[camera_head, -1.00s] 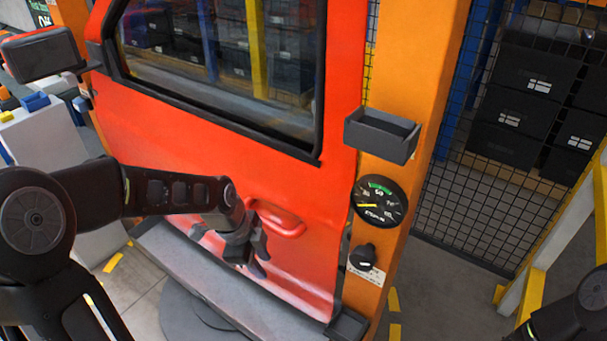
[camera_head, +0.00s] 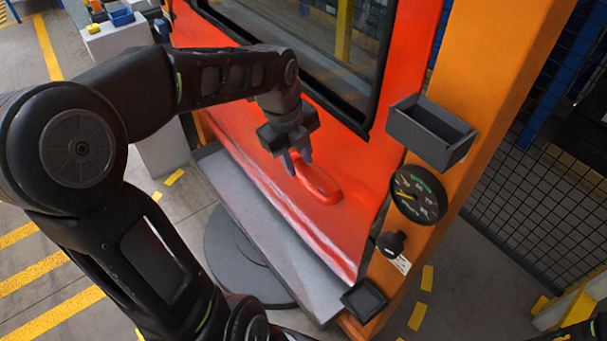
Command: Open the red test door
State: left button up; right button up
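The red test door (camera_head: 340,235) fills the middle, with a dark-framed window (camera_head: 300,25) in its upper part. Its right edge runs along the orange post (camera_head: 490,90). A red handle (camera_head: 320,183) sticks out low on the door panel. My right gripper is not in view; only a dark piece of arm shows at the lower right corner.
The post carries a grey open box (camera_head: 430,130), a round gauge (camera_head: 418,194) and a black knob (camera_head: 390,243). A grey sill (camera_head: 255,220) runs below the door, above a dark round base (camera_head: 235,262). Wire mesh (camera_head: 540,190) stands at right.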

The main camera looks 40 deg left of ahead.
aim_at(304, 179)
pick_arm(q)
jog(key=f, duration=0.4)
jog(key=w+f, duration=0.1)
jog(key=f, duration=0.1)
jog(key=shift+w+d+f, duration=0.1)
jog(key=shift+d+f, duration=0.1)
grip_shut()
jog(key=shift+r, duration=0.1)
dwell(1.1)
